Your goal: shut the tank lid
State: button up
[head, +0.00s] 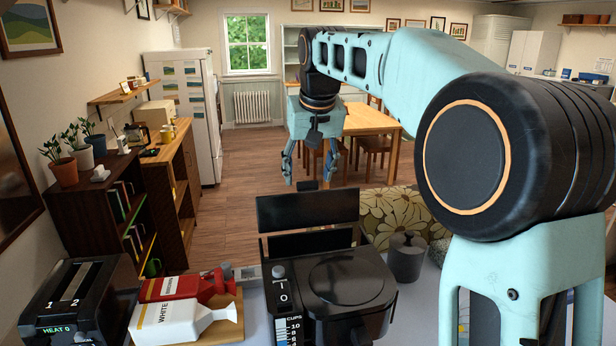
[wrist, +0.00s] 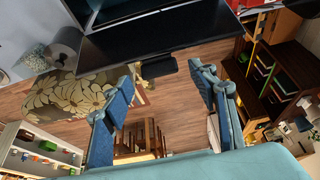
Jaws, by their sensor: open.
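A black coffee maker (head: 335,285) stands on the grey counter in the middle of the head view. Its tank lid (head: 307,209) is raised about upright at the back, with a small tab on its top edge. The lid also shows as a wide dark panel in the wrist view (wrist: 150,42), its tab (wrist: 158,68) pointing down the picture. My gripper (head: 310,172) hangs above and beyond the lid, apart from it. In the wrist view my gripper (wrist: 163,80) is open and empty, with the tab showing between its fingertips.
Wooden floor (head: 235,205) is open beyond the counter.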

jog(key=shift+x, duration=0.9)
jog(key=shift+c, duration=0.5)
grip_shut()
